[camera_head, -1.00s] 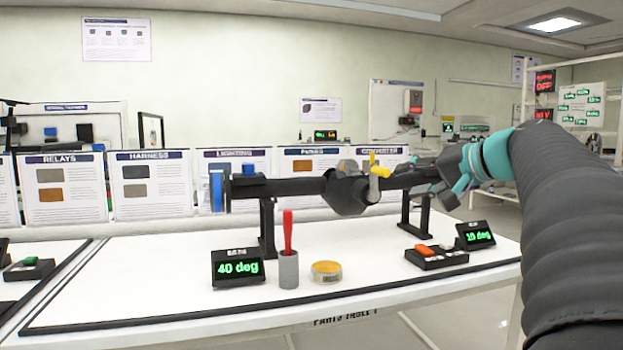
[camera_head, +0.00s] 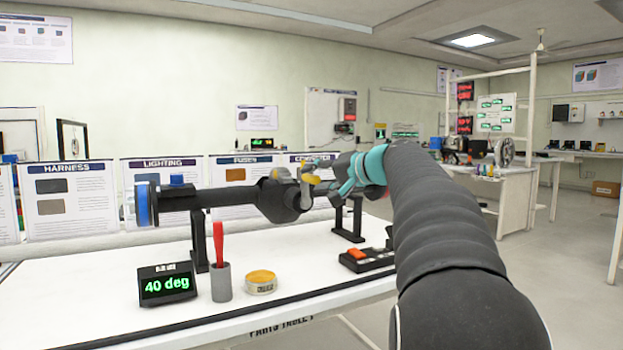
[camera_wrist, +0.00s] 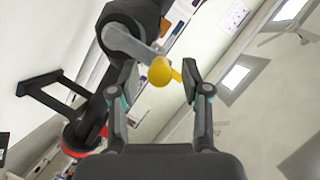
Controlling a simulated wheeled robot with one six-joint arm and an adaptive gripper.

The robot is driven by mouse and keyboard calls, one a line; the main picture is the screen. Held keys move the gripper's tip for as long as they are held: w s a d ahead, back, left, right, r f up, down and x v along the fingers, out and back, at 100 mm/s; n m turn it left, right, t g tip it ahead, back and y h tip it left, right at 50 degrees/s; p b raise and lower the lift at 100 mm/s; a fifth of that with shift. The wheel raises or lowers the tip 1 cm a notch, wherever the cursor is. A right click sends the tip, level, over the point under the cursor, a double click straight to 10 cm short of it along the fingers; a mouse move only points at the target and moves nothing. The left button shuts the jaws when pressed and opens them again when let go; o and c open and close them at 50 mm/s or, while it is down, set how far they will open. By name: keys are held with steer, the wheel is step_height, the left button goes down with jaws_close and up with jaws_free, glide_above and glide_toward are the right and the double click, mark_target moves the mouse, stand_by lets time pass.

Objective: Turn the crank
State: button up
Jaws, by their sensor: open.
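The crank (camera_head: 307,188) is a grey lever with a yellow handle (camera_head: 311,178), mounted on a dark horizontal shaft above the white table. In the wrist view, the grey crank lever (camera_wrist: 131,43) ends at the yellow handle (camera_wrist: 161,72), which lies in line with the gap between the fingertips. My gripper (camera_wrist: 160,79) is open, with one finger on each side of the handle; I cannot tell whether either touches it. In the head view, my gripper (camera_head: 333,190) is just right of the crank, partly hidden by its own links.
Under the shaft stand a display (camera_head: 167,285) reading 40 deg, a grey cup (camera_head: 221,282) with a red tool, and a yellow-topped round tin (camera_head: 261,283). A button box (camera_head: 366,259) sits near my arm. Black posts (camera_head: 199,235) hold the shaft.

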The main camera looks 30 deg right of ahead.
steer(key=shift+x, duration=1)
jaws_close()
